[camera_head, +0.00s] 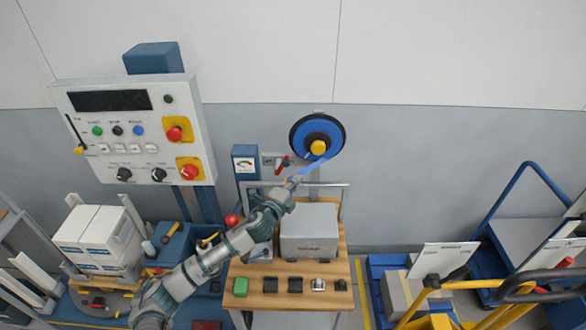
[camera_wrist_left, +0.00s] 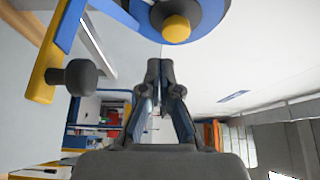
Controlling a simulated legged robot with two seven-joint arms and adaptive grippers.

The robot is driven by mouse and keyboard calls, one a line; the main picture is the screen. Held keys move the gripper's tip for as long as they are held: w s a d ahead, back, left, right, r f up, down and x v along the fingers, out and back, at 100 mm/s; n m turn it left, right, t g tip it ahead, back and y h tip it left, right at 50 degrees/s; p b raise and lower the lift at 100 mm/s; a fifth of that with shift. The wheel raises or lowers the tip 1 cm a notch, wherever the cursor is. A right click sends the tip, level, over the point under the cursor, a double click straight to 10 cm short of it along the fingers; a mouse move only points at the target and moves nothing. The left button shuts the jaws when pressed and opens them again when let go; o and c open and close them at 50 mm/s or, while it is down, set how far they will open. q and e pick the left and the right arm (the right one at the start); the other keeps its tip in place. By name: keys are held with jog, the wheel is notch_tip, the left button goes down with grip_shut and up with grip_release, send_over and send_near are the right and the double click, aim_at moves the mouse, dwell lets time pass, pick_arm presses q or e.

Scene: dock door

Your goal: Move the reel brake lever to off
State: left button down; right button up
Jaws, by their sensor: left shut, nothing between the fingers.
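The blue reel (camera_head: 300,132) with its yellow hub (camera_head: 318,147) is mounted on the back wall, and a blue strap (camera_head: 318,165) runs down from it. A small red-handled lever (camera_head: 282,166) stands left of the reel, by a small grey plate (camera_head: 268,158); its setting is too small to read. My left gripper (camera_head: 292,182) is just below the red handle, and I cannot tell whether they touch. In the left wrist view my left gripper (camera_wrist_left: 160,68) is shut and empty, below the reel's yellow hub (camera_wrist_left: 176,29). A yellow bar (camera_wrist_left: 45,65) with a dark knob (camera_wrist_left: 75,77) is left of the fingers. My right gripper is not in view.
A control panel (camera_head: 135,125) is at the left, with stacked white boxes (camera_head: 98,235) below. Blue and yellow carts (camera_head: 520,240) fill the right.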

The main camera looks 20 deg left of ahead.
aim_at(282, 168)
pick_arm(q)
jog(key=w+a, duration=0.1)
jog(key=w+a+p, duration=0.1)
jog(key=w, duration=0.1)
jog(key=w+a, duration=0.1)
jog(key=w, duration=0.1)
jog(key=shift+w+a, duration=0.15)
jog(key=shift+w+f, duration=0.1)
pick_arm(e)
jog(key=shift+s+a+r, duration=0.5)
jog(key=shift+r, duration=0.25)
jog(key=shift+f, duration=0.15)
